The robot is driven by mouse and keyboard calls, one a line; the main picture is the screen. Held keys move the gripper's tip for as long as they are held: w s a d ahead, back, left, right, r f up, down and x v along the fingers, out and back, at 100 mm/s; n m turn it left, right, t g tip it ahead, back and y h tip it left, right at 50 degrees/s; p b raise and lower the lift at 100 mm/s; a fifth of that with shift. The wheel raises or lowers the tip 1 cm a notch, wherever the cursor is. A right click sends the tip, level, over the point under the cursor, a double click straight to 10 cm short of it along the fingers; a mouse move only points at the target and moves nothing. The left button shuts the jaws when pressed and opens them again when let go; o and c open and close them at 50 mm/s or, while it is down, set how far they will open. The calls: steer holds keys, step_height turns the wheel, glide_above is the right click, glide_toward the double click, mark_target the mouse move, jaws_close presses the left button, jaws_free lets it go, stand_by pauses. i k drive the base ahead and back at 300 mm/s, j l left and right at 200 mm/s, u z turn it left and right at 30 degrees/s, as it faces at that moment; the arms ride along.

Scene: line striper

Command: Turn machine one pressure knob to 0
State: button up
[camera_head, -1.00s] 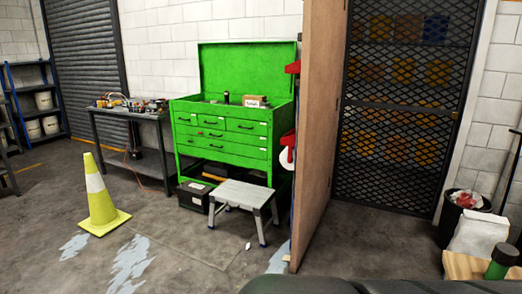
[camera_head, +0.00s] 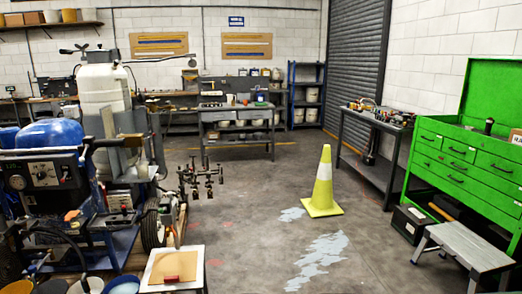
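A line striper machine (camera_head: 75,220) stands at the left of the head view, with a blue rounded cover (camera_head: 48,134) on top. Below the cover is a dark control panel (camera_head: 42,173) with a round pale dial or knob and smaller controls. They are too small to read, so I cannot tell which is the pressure knob or how it is set. My gripper is not in view.
A yellow cone (camera_head: 323,187) stands on the floor right of centre. A green tool chest (camera_head: 465,165) and a step stool (camera_head: 468,246) are at the right. Buckets (camera_head: 122,285) and a small board-topped stand (camera_head: 174,268) are at the front left. The middle floor is open.

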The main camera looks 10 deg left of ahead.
mark_target(41, 175)
steer(key=u, duration=1.8)
